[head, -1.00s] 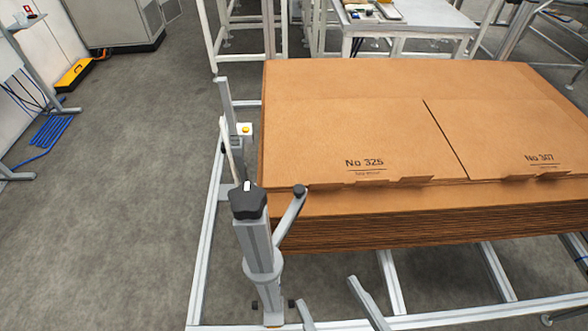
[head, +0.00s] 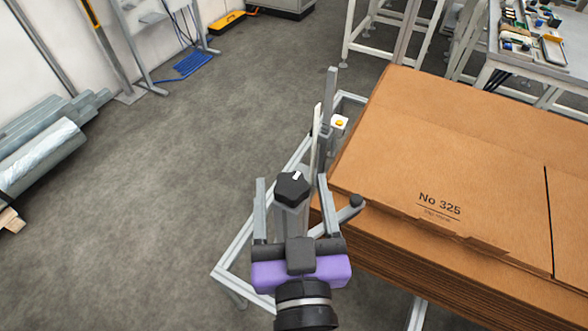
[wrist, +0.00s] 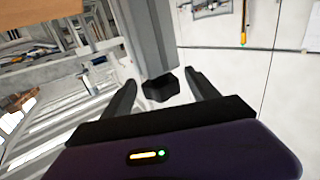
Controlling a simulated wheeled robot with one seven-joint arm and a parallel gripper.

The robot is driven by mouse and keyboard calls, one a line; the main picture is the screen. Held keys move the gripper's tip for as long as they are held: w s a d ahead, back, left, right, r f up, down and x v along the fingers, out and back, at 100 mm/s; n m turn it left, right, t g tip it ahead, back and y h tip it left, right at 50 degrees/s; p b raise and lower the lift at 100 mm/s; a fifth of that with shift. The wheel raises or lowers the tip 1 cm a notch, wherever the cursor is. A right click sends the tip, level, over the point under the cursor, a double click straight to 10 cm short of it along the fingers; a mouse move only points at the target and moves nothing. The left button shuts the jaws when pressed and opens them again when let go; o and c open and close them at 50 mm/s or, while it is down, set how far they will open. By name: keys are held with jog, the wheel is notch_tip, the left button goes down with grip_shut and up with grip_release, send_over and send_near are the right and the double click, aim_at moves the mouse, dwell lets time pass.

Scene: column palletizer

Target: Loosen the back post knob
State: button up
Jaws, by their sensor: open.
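A black lobed knob (head: 293,188) with a white mark tops a grey post at the near left corner of the cardboard stack. It is the only such knob I see; I cannot tell whether it is the back post's. My gripper (head: 292,181), purple with two grey fingers, is open, with one finger on each side of the knob in the head view. In the wrist view the knob (wrist: 160,89) shows between the open fingers (wrist: 161,80), on the end of the grey post (wrist: 148,38). I cannot tell whether the fingers touch it.
A lever with a dark ball end (head: 356,201) sticks out right of the post. The cardboard stack (head: 455,165) fills the right side. A yellow button (head: 340,123) sits on the frame behind. Open grey floor (head: 190,190) lies to the left.

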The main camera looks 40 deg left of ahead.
aim_at(290, 176)
jog(key=shift+x, duration=1.65)
jog(key=c, duration=1.4)
